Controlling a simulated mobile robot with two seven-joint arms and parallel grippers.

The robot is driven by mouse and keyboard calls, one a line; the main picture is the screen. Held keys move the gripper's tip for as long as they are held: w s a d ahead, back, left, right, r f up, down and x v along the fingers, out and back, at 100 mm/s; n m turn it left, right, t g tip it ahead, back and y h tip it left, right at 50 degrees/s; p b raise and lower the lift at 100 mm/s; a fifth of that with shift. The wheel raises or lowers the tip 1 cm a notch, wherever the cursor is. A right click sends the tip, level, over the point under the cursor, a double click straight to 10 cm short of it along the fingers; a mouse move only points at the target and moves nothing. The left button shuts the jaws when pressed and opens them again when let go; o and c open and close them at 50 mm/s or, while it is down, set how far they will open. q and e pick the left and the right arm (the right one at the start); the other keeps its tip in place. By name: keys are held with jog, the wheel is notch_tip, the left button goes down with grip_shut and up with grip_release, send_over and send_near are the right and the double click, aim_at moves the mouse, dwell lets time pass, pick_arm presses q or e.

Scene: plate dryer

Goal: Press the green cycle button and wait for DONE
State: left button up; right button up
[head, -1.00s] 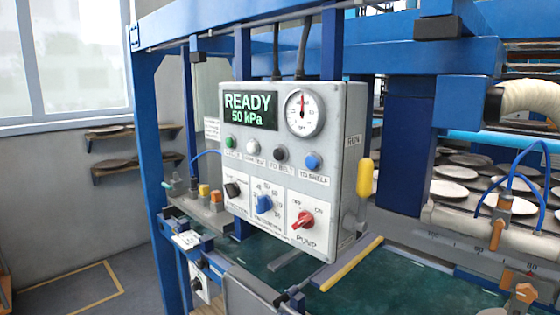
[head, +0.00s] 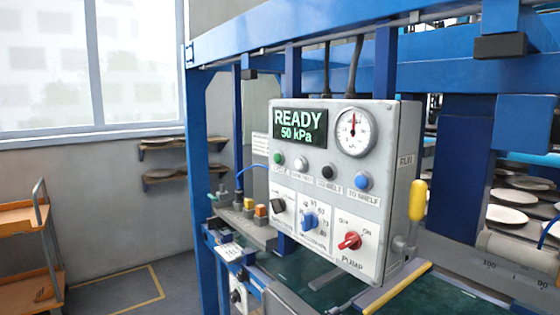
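The grey control box (head: 330,190) hangs from the blue frame in the middle of the head view. Its green cycle button (head: 279,158) is at the left end of a row with a white, a black and a blue button. The display (head: 300,127) reads READY and 50 kPa in green. A round gauge (head: 355,132) with a red needle is to its right. Below are a black knob, a blue knob (head: 310,221) and a red pump knob (head: 350,240). Neither of my grippers shows.
A yellow handle (head: 418,200) sticks out at the box's right side. A blue frame post (head: 200,180) stands left of it. Several plates (head: 508,214) lie at the right. An orange cart (head: 28,250) stands at far left, with open floor (head: 120,290) beside it.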

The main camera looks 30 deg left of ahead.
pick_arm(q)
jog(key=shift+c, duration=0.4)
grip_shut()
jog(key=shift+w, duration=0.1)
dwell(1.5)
